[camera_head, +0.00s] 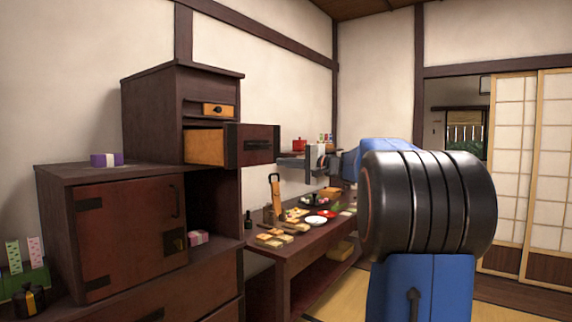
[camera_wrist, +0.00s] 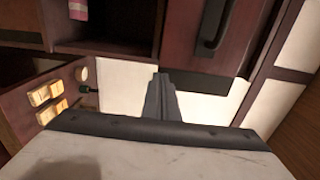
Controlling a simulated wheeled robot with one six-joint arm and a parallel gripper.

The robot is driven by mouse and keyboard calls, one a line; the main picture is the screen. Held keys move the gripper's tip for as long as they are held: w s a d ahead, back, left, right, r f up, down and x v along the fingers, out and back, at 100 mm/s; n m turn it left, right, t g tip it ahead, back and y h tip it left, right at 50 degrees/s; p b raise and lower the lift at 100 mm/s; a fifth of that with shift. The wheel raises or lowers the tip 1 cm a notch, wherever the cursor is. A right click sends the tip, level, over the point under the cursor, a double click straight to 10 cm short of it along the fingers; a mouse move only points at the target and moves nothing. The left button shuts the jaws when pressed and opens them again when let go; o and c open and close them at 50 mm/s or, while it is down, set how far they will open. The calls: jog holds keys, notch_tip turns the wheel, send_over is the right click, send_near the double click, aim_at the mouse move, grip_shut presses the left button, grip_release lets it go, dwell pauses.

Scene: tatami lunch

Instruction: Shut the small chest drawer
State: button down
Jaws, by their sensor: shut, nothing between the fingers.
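The small chest (camera_head: 150,115) stands on top of a larger cabinet at the left. Its lower small drawer (camera_head: 249,145) is pulled well out, with its pale wooden side showing and a dark handle on its front. My gripper (camera_head: 284,157) is just right of this drawer front in the head view; whether they touch I cannot tell. In the wrist view my gripper's fingers (camera_wrist: 161,80) are together and empty. The dark drawer front with its handle (camera_wrist: 213,35) shows beside them at upper right.
The large cabinet (camera_head: 130,225) has an open compartment with a pink box (camera_head: 198,238). A low table (camera_head: 290,255) with food and dishes stands beyond. A purple box (camera_head: 106,160) sits on the cabinet top.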

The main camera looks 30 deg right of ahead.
jog(key=shift+w, duration=0.1)
jog(key=x, duration=1.6)
jog(key=shift+w+a, duration=0.15)
jog(key=shift+w, duration=0.25)
